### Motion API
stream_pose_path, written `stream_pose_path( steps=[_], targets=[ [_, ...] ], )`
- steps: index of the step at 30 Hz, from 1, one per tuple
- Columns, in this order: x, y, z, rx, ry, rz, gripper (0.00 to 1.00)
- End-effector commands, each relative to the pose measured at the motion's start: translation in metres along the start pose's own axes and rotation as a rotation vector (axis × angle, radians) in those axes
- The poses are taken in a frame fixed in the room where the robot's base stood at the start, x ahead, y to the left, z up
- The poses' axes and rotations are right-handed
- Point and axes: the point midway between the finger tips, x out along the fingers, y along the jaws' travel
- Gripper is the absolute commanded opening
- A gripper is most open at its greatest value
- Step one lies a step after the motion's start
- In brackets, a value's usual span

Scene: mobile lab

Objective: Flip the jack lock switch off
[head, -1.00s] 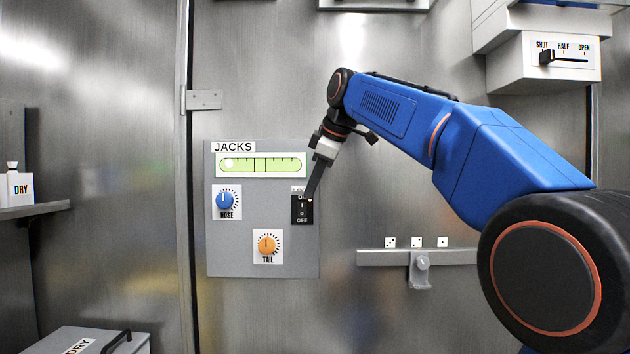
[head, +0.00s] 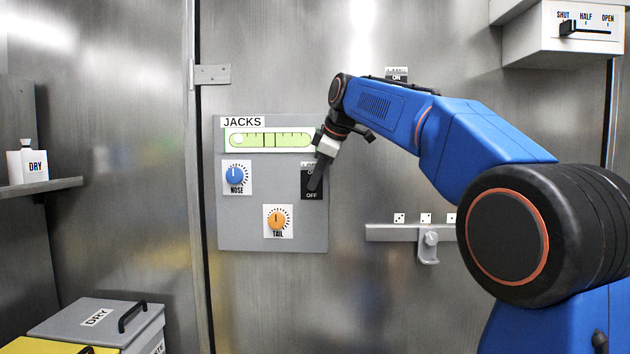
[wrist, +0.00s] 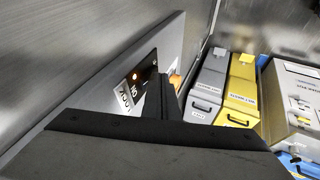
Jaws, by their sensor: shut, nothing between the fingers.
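The jack lock switch is a black plate (head: 311,195) marked OFF at its bottom, on the right side of the grey JACKS panel (head: 240,215). My gripper (head: 315,184) is shut and empty, its fingertips in front of the plate and covering the rocker in the head view. I cannot tell whether they touch it. In the wrist view the switch plate (wrist: 144,80) shows an ON marking and a lit orange lamp beside the dark fingers (wrist: 160,100). The rocker's position is hidden.
The panel also has a blue NOSE knob (head: 235,175), an orange TAIL knob (head: 276,221) and a green level gauge (head: 268,140). A rail with a sliding knob (head: 430,238) is at right. Lidded boxes (head: 105,320) stand at lower left.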

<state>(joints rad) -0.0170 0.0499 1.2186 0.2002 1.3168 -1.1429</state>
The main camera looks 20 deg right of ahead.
Motion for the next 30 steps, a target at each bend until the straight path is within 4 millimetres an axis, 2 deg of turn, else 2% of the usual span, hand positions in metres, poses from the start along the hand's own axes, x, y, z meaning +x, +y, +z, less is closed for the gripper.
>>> stream_pose_path(
  steps=[7, 19, 30],
  targets=[
    [0.002, 0.000, 0.001, -0.012, 0.006, 0.035, 0.00],
    [0.008, 0.000, 0.003, -0.087, 0.042, 0.232, 0.00],
    [0.013, -0.001, 0.006, -0.097, 0.045, 0.258, 0.00]
  ],
)
